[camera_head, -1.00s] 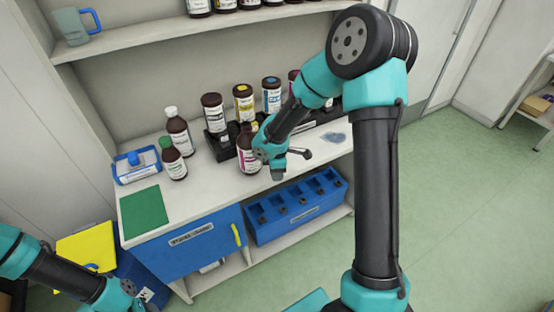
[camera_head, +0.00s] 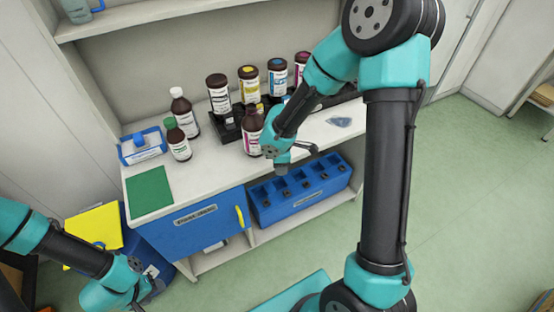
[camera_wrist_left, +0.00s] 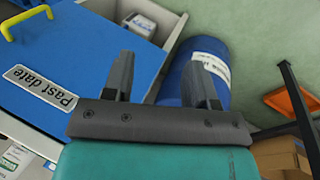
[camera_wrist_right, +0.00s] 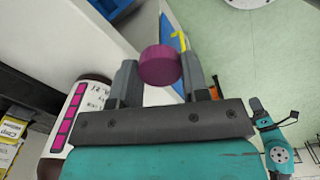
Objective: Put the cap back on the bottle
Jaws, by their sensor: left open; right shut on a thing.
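A brown bottle with a white and magenta label (camera_head: 252,136) stands upright near the shelf's front edge. Its label side also shows at the left of the right wrist view (camera_wrist_right: 88,105); its mouth is not clear. My right gripper (camera_head: 281,168) is just right of and in front of this bottle, near the front edge. In the right wrist view it is shut on a round magenta cap (camera_wrist_right: 159,65), apart from the bottle. My left gripper (camera_head: 152,288) is low at the left, away from the bottles. In the left wrist view its fingers (camera_wrist_left: 159,78) are open and empty.
Several other bottles stand behind and left, some in a black rack (camera_head: 228,128). A green mat (camera_head: 149,192) and blue-white box (camera_head: 141,147) lie left. Below are a blue "Past date" drawer (camera_head: 205,228) and a blue slotted holder (camera_head: 300,200).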

